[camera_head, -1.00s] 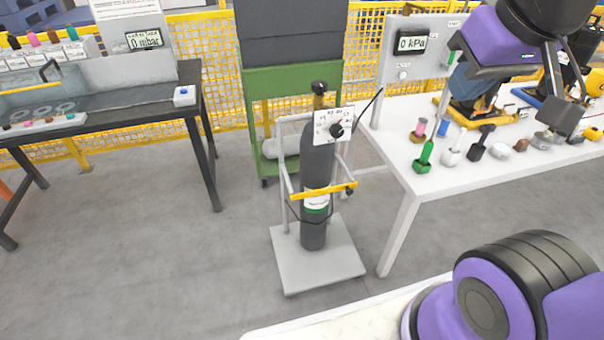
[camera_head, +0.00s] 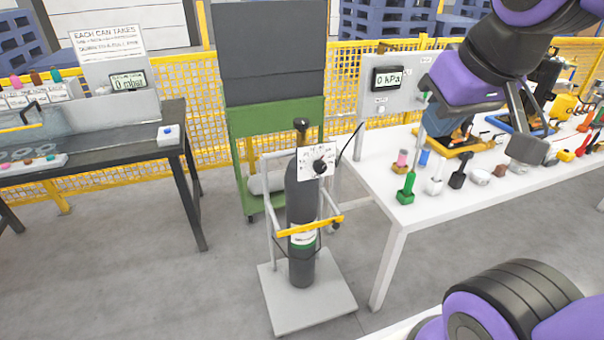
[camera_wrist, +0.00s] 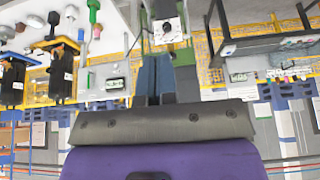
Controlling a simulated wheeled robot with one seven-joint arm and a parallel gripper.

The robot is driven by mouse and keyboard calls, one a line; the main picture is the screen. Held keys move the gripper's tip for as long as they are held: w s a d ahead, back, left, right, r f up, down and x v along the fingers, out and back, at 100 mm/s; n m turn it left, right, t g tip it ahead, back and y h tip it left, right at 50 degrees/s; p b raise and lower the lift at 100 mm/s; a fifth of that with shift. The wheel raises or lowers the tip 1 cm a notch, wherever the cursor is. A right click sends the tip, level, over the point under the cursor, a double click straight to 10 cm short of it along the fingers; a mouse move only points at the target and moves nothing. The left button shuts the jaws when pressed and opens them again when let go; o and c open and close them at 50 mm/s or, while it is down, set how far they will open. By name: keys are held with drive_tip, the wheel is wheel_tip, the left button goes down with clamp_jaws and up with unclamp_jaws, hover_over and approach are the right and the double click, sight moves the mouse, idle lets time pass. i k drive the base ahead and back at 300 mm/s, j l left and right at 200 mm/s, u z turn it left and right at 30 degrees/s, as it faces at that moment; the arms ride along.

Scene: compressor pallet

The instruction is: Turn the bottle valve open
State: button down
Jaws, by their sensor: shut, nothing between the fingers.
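The dark grey gas bottle (camera_head: 301,205) stands upright on a small trolley in the head view. A black valve knob (camera_head: 301,124) tops its neck. A white dial plate (camera_head: 316,163) with a round black knob (camera_head: 319,166) is at its upper right. The plate also shows in the wrist view (camera_wrist: 169,33) at the top centre. My gripper (camera_head: 527,150) hangs above the white table on the right, well apart from the bottle. It looks shut and empty. The far side of the valve is hidden.
The trolley (camera_head: 325,308) has a yellow bar (camera_head: 310,227) across the bottle. A green-framed cabinet (camera_head: 276,119) stands behind. The white table (camera_head: 372,195) at right holds a green-handled tool (camera_head: 406,189) and several small parts. A dark bench (camera_head: 178,144) stands at left.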

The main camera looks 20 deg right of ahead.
sight(301, 123)
drive_tip(key=i+j, duration=0.4)
drive_tip(key=i, duration=0.15)
drive_tip(key=i+j, duration=0.35)
drive_tip(key=i, duration=0.2)
drive_tip(key=z, duration=0.05)
